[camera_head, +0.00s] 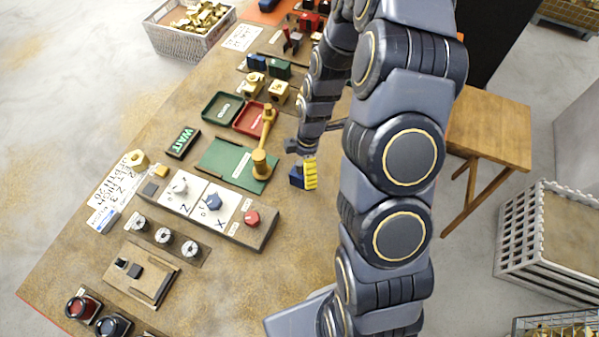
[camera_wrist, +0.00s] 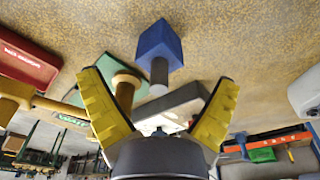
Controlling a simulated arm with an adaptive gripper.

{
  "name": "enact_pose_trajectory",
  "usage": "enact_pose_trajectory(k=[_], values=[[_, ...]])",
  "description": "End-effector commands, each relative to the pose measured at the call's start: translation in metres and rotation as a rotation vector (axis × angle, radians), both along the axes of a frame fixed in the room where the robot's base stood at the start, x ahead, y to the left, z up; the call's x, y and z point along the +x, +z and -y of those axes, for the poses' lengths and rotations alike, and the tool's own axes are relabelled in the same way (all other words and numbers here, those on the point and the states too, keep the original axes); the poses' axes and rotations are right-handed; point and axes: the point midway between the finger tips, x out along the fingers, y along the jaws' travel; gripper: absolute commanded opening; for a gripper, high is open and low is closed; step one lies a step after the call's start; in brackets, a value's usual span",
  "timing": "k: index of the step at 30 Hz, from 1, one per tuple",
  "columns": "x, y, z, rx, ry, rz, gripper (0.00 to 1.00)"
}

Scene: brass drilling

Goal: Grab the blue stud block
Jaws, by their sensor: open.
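The blue stud block (camera_wrist: 159,46) lies on the tabletop in the wrist view, a blue cube with a grey cylindrical stud (camera_wrist: 158,74) pointing down the picture. My gripper (camera_wrist: 158,82) is open, with one yellow finger on each side of the picture below the cube. The cube appears past the fingertips, with the stud in the gap between them; no contact is visible. In the head view the blue block (camera_head: 296,177) shows just left of my gripper's yellow finger (camera_head: 310,174), which partly hides it.
Beyond are a green tray (camera_head: 222,107) and a red tray (camera_head: 249,117). A control box with a red button (camera_head: 251,218) sits nearer. The tabletop (camera_head: 290,240) below the block is clear.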

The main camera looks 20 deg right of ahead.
Motion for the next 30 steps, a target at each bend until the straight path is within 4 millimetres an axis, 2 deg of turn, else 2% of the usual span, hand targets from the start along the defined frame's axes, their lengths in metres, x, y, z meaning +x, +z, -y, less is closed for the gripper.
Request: enact_pose_trajectory(k=[9,17,18,20,21,22,23,24,26,30], values=[[0.000,-0.041,-0.005,0.001,-0.001,-0.005,0.91],[0.001,-0.045,-0.006,0.000,0.000,0.000,0.91],[0.001,-0.045,-0.005,0.000,0.000,0.000,0.84],[0.001,-0.045,-0.005,0.000,-0.001,0.000,0.58],[0.001,-0.045,-0.005,0.000,-0.001,0.000,0.41],[0.001,-0.045,-0.005,0.000,-0.001,0.000,0.29],[0.001,-0.045,-0.005,0.000,-0.001,0.000,0.21],[0.001,-0.045,-0.005,0.000,-0.001,-0.001,0.15],[0.001,-0.045,-0.005,0.000,-0.001,-0.001,0.11],[0.001,-0.045,-0.005,0.000,-0.001,-0.001,0.10]])
